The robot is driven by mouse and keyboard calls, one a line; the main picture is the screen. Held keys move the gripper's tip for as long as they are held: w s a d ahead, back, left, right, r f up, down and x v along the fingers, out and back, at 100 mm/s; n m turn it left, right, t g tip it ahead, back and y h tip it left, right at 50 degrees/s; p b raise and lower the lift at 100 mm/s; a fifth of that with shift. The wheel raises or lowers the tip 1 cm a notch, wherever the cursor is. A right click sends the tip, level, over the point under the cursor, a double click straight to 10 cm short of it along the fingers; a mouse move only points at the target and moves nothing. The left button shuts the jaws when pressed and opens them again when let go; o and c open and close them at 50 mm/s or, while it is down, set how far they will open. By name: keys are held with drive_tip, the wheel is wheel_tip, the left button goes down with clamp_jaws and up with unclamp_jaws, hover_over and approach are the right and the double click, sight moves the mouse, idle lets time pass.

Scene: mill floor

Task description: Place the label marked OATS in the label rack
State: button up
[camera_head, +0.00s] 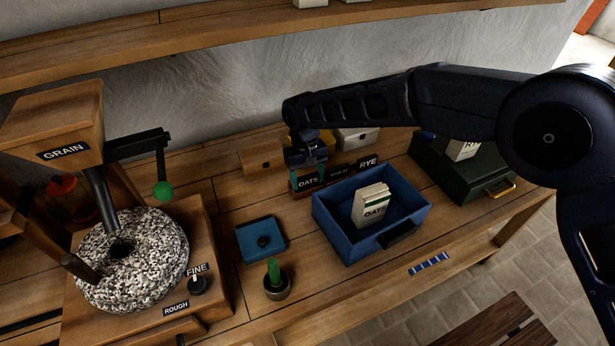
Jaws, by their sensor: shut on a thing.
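The label marked OATS (308,182) is a small dark plate with white lettering, just behind the left end of the blue bin. My gripper (307,177) points down and is shut on this label, with a fingertip at each side of it. The wooden label rack (340,178) runs to the right from there, and a label marked RYE (368,162) stands at its right end. A smaller label between them is too small to read. I cannot tell whether the OATS label is seated in the rack or just above it.
A blue bin (350,246) in front holds a packet marked OATS (374,205). A dark green box (440,170) stands at right. At left are a grain mill (130,262), a blue lidded box (262,240) and a pot with a green-handled tool (276,286).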

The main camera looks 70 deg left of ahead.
drive_tip(key=shift+f, duration=0.1)
drive_tip(key=o, duration=1)
wheel_tip(320, 180, up, 12)
drive_tip(key=a, duration=0.1)
drive_tip(key=shift+a, duration=0.35)
